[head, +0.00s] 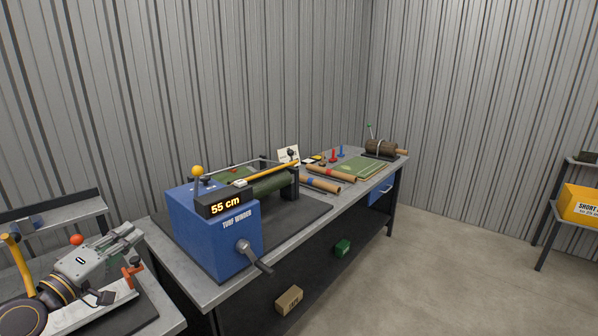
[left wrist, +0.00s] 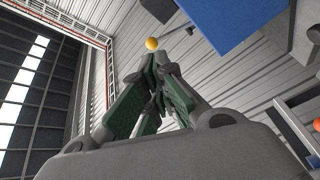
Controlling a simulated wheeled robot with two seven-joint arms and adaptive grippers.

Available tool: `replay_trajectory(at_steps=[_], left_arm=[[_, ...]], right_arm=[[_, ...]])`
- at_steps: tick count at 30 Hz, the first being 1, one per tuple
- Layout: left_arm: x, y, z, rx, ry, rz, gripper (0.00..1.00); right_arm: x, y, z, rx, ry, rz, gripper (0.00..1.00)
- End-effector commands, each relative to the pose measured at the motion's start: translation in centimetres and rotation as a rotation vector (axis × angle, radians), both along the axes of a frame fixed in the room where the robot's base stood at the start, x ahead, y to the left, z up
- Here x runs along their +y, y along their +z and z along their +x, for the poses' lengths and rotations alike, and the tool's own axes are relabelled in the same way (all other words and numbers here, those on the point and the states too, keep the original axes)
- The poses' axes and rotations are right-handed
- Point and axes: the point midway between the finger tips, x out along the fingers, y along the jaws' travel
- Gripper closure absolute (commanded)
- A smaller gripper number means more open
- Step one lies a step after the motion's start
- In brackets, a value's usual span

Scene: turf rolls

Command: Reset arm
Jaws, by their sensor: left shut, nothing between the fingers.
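My left gripper (head: 135,232) is low at the left of the head view, over the bench at the left and left of the blue turf winder. Its grey fingers point up and to the right. In the left wrist view the gripper (left wrist: 155,62) has its green-padded fingers closed together, with nothing held. Beyond the fingertips there are a yellow knob (left wrist: 152,43) and the winder's blue housing (left wrist: 232,20), apart from the fingers as far as I can see. My right gripper is in neither view.
The turf winder (head: 212,240) stands on the long workbench (head: 185,278); its display reads 55 cm and its crank (head: 254,257) sticks out front. Cardboard tubes (head: 318,183) and green turf (head: 362,167) lie farther along. A yellow bin (head: 580,204) stands right. The floor between is clear.

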Motion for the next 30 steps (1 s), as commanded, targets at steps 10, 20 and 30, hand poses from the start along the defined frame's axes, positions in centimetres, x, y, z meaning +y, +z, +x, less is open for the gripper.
replay_trajectory(at_steps=[10,20,30], left_arm=[[-4.8,-8.4,-0.3,0.198,-0.056,0.222,1.0],[-10.9,-20.6,-4.5,0.489,-0.178,0.572,1.0],[-14.9,-30.1,-12.3,0.755,-0.34,0.9,1.0]], right_arm=[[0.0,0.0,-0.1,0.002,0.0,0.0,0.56],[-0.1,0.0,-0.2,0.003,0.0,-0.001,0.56],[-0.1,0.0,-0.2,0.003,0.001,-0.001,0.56]])
